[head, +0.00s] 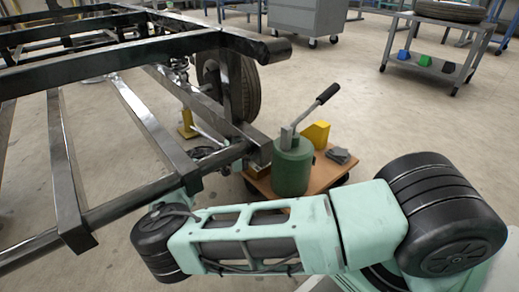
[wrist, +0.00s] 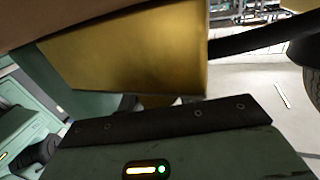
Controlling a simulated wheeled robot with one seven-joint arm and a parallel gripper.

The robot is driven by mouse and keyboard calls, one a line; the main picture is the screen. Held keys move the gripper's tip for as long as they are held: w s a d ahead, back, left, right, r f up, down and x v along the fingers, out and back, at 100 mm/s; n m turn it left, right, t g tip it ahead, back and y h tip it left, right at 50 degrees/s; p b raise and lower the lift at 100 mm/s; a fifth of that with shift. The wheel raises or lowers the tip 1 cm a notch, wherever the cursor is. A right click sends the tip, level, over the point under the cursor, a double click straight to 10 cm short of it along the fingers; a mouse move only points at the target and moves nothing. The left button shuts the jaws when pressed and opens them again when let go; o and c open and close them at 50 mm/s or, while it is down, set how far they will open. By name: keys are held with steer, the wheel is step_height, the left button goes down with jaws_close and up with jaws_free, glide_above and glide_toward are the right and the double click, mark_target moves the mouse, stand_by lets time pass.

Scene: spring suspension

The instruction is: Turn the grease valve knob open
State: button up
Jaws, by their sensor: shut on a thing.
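My gripper (wrist: 165,118) fills the lower part of the wrist view as a green body with a dark front edge and a small lit indicator. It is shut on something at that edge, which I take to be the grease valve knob. The knob and the fingertips are not clearly visible. A large yellow block (wrist: 135,60) is close above the gripper. In the head view a green cylinder (head: 292,170) with a black-gripped lever (head: 313,103) stands on a wooden platform (head: 325,172). My gripper is out of sight there.
A dark metal frame (head: 150,118) with a wheel (head: 240,90) fills the left of the head view. A yellow block (head: 317,133) and grey pieces (head: 341,155) sit by the cylinder. A grey cart (head: 428,68) stands at back right. Open floor lies between.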

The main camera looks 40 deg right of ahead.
steer(key=o, duration=1)
steer(key=shift+t, duration=0.3)
